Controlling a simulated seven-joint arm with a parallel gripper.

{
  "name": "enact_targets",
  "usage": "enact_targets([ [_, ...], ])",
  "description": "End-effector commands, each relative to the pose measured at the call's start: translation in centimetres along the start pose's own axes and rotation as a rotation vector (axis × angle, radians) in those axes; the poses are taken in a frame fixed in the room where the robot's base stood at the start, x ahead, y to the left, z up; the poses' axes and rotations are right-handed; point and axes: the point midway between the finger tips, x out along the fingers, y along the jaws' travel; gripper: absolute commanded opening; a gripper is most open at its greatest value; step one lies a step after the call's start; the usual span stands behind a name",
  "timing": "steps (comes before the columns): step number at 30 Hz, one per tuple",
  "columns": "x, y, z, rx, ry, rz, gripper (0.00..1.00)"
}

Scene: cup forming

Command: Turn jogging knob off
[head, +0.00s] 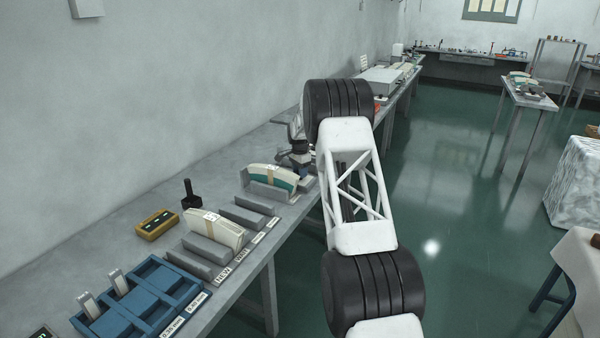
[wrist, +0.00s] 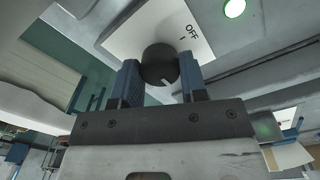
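A round black knob (wrist: 159,64) with a white pointer mark sits on a white plate (wrist: 125,38) in the wrist view. The word OFF and a short tick are printed on the plate at the knob's upper right. The white mark is on the knob's lower side, turned away from the OFF tick. My gripper (wrist: 158,78) has its two blue fingers on opposite sides of the knob, apparently touching it. In the head view my arm hides the knob, and the gripper cannot be made out clearly.
A green light (wrist: 234,8) glows beside the plate. In the head view a grey bench (head: 90,235) runs along the wall, with a blue tray (head: 150,268), a yellow box (head: 157,224) and stacks of pale sheets (head: 217,226). Open green floor (head: 475,240) lies to the right.

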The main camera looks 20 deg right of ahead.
Motion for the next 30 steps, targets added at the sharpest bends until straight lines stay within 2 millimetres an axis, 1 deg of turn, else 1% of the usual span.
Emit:
enact_targets([
  [8, 0.03, 0.06, 0.00, -0.011, 0.000, 0.001, 0.16],
  [14, 0.14, 0.09, 0.02, -0.064, 0.000, 0.003, 0.16],
  [20, 0.10, 0.07, 0.02, -0.175, 0.003, 0.002, 0.16],
  [30, 0.08, 0.11, 0.03, -0.469, 0.010, 0.002, 0.16],
])
